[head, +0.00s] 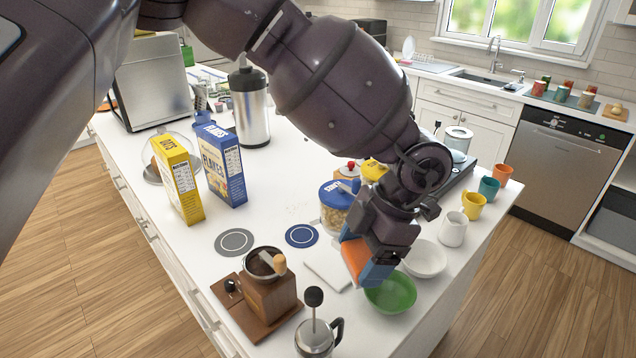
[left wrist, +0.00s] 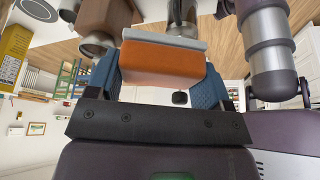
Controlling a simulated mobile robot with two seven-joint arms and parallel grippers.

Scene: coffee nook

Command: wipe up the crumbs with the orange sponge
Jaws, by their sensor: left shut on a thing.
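The orange sponge (head: 355,262) is held between the blue fingertips of my left gripper (head: 364,258), over the front right of the white counter, beside the green bowl. In the left wrist view the sponge (left wrist: 160,66) sits across between both blue fingers (left wrist: 160,82), with a grey layer along its far edge. How far it is above the counter is hard to tell. Very faint specks that may be crumbs (head: 293,209) show on the bare counter behind the blue coaster. My right gripper is not in view.
Close to the sponge are a green bowl (head: 391,294), a white bowl (head: 426,259), a white napkin (head: 328,273) and a blue-lidded jar (head: 336,208). A coffee grinder (head: 268,294) and French press (head: 315,335) stand in front. The counter's middle is mostly clear.

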